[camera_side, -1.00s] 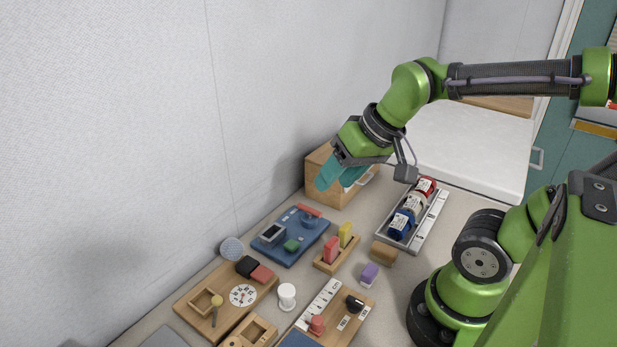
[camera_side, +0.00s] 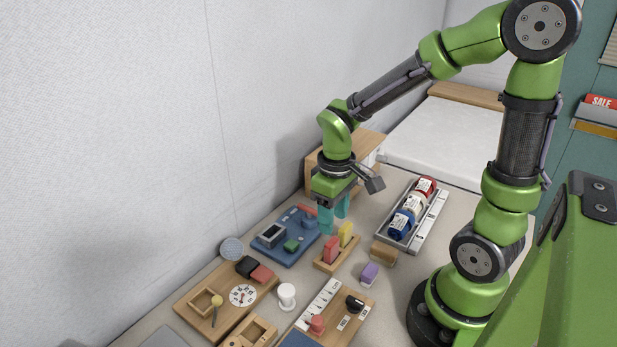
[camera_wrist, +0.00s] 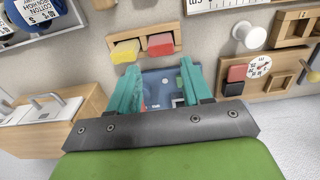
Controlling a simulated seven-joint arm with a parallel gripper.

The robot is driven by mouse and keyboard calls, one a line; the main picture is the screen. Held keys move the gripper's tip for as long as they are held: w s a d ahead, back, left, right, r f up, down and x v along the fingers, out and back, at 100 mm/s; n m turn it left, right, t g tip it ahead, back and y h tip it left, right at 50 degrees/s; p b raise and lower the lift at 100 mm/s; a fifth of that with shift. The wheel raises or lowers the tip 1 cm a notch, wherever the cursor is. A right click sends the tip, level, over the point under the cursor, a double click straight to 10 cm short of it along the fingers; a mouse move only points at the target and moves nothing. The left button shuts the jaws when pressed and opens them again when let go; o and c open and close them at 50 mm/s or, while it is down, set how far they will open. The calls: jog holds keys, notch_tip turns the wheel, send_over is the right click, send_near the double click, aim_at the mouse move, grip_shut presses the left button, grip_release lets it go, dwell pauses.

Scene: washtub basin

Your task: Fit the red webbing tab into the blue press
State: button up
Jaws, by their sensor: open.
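A red tab-like block (camera_side: 331,250) stands in a small wooden rack (camera_side: 325,268) beside a yellow block (camera_side: 346,230). The wrist view also shows the red block (camera_wrist: 161,44), beyond my fingertips. The blue press (camera_side: 271,252) appears to be the blue board left of the rack; it carries a grey frame, a green piece and a red bar. Part of the blue board (camera_wrist: 160,78) shows between my fingers in the wrist view. My gripper (camera_side: 334,223) points down, open and empty, with teal fingers close above and behind the rack. The fingers partly hide the board's right side.
A wooden box (camera_side: 318,178) stands behind my gripper. A purple block (camera_side: 370,272), a tan block (camera_side: 384,252), a white spool (camera_side: 287,294) and a clock board (camera_side: 215,285) are nearby.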

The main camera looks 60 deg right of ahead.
aim_at(332, 241)
notch_tip(332, 241, down, 8)
jog(key=shift+a+r, duration=0.1)
jog(key=shift+r, duration=0.15)
jog(key=shift+c, duration=0.2)
jog(key=c, duration=0.6)
